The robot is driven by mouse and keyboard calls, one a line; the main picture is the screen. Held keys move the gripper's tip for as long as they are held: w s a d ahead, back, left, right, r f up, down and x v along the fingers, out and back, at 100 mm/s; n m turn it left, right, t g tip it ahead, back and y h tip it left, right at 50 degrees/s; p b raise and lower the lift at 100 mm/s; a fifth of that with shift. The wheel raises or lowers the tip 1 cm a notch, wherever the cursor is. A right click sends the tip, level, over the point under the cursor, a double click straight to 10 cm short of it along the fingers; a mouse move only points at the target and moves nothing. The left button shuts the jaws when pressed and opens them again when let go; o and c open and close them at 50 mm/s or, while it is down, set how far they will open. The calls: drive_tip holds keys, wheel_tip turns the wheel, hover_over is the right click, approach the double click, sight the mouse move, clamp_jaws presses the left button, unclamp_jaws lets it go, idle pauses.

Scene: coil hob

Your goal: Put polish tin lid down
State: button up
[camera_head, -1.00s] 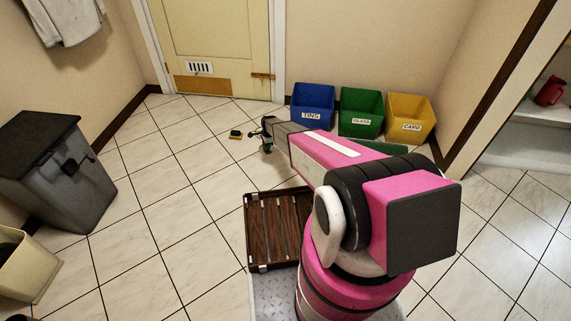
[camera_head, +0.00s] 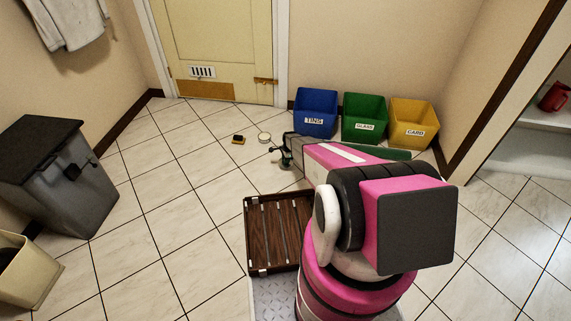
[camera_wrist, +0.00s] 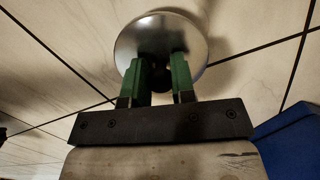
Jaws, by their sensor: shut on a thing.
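The polish tin lid (camera_wrist: 160,28) is a shiny, round metal disc in the wrist view. My gripper (camera_wrist: 158,72) has its two green fingers shut on a dark part at the lid's middle. A small round pale thing, perhaps the polish tin (camera_head: 264,137), sits on the floor in the head view. My gripper (camera_head: 281,156) is nearer to me than it and a little right, apart from it. The lid is hard to make out in the head view. How high it is above the floor is unclear.
A small yellow and dark block (camera_head: 238,139) lies left of the round thing. Blue (camera_head: 315,121), green (camera_head: 364,127) and yellow (camera_head: 413,131) bins stand along the back wall. A brown slatted tray (camera_head: 258,233) is close in front of me.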

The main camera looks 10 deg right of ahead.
drive_tip(key=f, duration=0.2)
drive_tip(key=shift+s+d+f, duration=0.2)
drive_tip(key=shift+d+f, duration=0.1)
drive_tip(key=shift+s+d+f, duration=0.15)
drive_tip(key=shift+s, duration=0.05)
drive_tip(key=shift+f, duration=0.2)
drive_tip(key=o, duration=0.9)
drive_tip(key=shift+w, duration=0.1)
drive_tip(key=shift+r, duration=0.15)
